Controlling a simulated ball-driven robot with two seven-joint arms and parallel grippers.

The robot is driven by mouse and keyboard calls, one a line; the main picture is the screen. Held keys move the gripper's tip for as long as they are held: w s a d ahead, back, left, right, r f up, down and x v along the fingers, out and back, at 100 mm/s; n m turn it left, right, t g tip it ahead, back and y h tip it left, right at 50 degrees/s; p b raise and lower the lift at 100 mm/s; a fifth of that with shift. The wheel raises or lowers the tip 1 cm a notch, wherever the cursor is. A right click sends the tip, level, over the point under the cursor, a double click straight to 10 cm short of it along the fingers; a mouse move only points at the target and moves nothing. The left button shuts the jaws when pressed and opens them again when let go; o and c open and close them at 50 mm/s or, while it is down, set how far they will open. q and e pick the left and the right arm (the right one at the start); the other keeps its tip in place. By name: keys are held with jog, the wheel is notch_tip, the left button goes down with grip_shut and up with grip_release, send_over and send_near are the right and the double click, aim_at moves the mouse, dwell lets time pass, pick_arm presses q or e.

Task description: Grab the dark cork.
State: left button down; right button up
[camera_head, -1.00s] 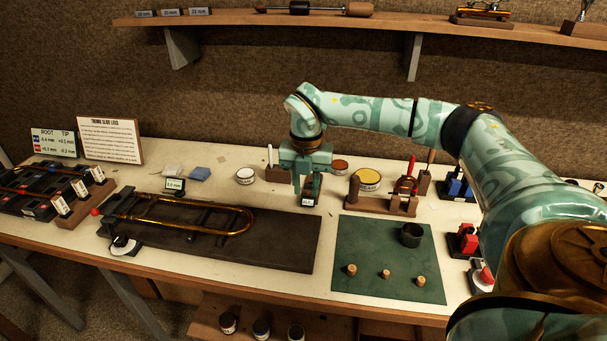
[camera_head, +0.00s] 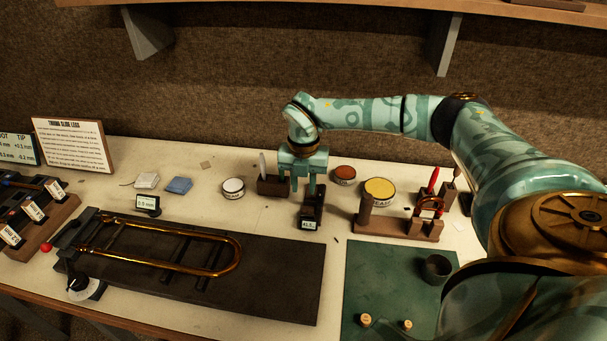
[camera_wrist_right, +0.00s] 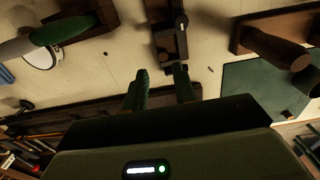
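My right gripper (camera_head: 300,187) is open and empty above the back part of the bench, near a small dark stand with a lit display (camera_head: 310,212). In the right wrist view its two fingers (camera_wrist_right: 160,75) are apart, with bare bench and that stand beyond them. Two light tan corks, a left one (camera_head: 366,320) and a right one (camera_head: 407,324), stand on the green mat (camera_head: 385,275), well away from the gripper. A dark cylinder (camera_head: 436,268), seemingly a cup, stands at the mat's right. I cannot make out a dark cork. My left gripper is not in view.
A trombone slide (camera_head: 235,262) lies on a dark board (camera_head: 290,295). A wooden rack (camera_head: 395,225) stands behind the mat, near a yellow tin (camera_head: 379,190) and a red-brown tin (camera_head: 344,174). My right arm covers the bench's right side.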

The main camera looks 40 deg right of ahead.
aim_at(304, 210)
notch_tip(304, 210, down, 2)
jog(key=shift+f, duration=0.15)
jog(key=f, duration=0.1)
jog(key=f+b, duration=0.1)
jog(key=f, duration=0.2)
jog(key=shift+s+a+f, duration=0.1)
jog(key=shift+s+f, duration=0.2)
jog(key=shift+s, duration=0.05)
jog(key=shift+f, duration=0.4)
jog(key=shift+r, duration=0.1)
jog(key=shift+c, duration=0.3)
grip_shut()
